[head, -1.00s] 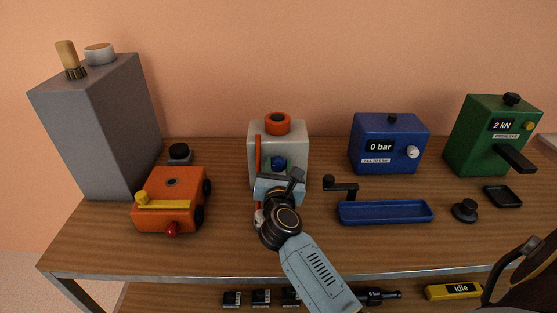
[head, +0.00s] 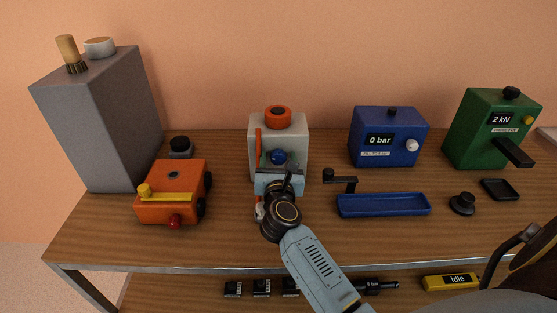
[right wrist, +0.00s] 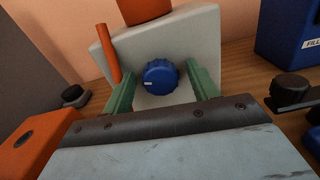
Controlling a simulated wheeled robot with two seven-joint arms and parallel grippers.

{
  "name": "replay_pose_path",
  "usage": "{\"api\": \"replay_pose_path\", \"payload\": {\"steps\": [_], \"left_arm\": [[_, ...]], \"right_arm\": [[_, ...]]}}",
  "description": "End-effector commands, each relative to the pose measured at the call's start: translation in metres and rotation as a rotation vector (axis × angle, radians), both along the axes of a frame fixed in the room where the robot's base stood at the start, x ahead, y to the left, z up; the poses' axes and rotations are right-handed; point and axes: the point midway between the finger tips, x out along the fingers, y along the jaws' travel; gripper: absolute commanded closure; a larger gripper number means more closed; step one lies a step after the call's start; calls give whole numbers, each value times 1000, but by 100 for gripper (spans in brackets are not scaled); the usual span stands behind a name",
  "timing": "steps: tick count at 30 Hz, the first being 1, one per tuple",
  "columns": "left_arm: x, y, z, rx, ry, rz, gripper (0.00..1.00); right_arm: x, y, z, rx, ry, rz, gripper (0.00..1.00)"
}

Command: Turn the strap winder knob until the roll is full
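The strap winder appears to be the pale grey box (head: 296,131) with an orange ring-shaped part (head: 278,116) on top and an orange strip (head: 258,145) down its left front. Its blue knob (head: 278,157) is on the front face. In the right wrist view the ribbed knob (right wrist: 161,78) has a white mark at its left side. My right gripper (head: 281,162) is in front of the box. Its green fingers (right wrist: 162,76) are open on either side of the knob, with visible gaps. My left gripper is not in view.
An orange device (head: 170,180) with a yellow lever stands left, before a tall grey block (head: 100,120). Right are a black crank (head: 341,180), a blue tray (head: 383,205), a blue "0 bar" box (head: 388,137) and a green "2 kN" box (head: 492,130). The front table strip is clear.

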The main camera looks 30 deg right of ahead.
Motion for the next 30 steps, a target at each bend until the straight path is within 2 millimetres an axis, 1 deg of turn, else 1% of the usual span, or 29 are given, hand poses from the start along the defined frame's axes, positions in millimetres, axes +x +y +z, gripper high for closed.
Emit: {"api": "replay_pose_path", "payload": {"steps": [7,11,14,21,24,27,30], "left_arm": [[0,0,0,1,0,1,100],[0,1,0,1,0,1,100],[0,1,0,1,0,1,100],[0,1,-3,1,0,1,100],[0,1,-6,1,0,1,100],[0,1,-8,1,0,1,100],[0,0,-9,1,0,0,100]], "right_arm": [[0,0,0,1,-1,0,41],[-9,6,-1,3,1,1,41],[-23,14,-1,4,1,0,41],[-70,42,-2,4,2,-2,41],[-87,53,-2,3,2,-1,41],[-100,61,-2,3,2,0,41],[-109,66,-1,1,1,0,41]]}}
